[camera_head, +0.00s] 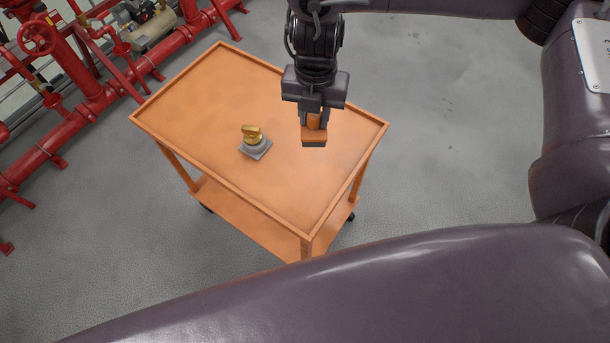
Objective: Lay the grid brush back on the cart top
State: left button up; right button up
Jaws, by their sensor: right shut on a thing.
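The grid brush (314,137) has an orange body and a dark underside. My right gripper (314,112) points down and is shut on its upper part, with the block end below the fingers. The brush shows over the right part of the orange cart top (205,90). I cannot tell whether its underside touches the surface or hangs just above it. My left gripper does not show in this view.
A brass-coloured valve piece on a grey square base (255,145) stands on the cart top, left of the brush. The cart has a raised rim and a lower shelf (245,220). Red pipes (95,95) with a handwheel stand at the left. Grey floor lies right of the cart.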

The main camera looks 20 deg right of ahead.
jog(key=n, duration=0.2)
jog(key=a+n, duration=0.1)
jog(key=n, duration=0.2)
jog(key=shift+w+f+p, duration=0.1)
jog(key=shift+f+p, duration=0.05)
jog(key=shift+p, duration=0.2)
jog(key=n, duration=0.3)
jog(key=shift+w+a+f+n, duration=0.15)
jog(key=shift+a+f+n, duration=0.1)
jog(key=shift+n, duration=0.15)
jog(key=shift+a+f+n+p, duration=0.1)
jog(key=shift+n+p, duration=0.2)
jog(key=shift+n, duration=0.7)
jog(key=shift+f, duration=0.35)
notch_tip(320, 180, down, 19)
jog(key=b, duration=0.3)
jog(key=shift+r+b, duration=0.2)
jog(key=shift+b, duration=0.15)
jog(key=shift+f, duration=0.3)
jog(key=shift+f, duration=0.1)
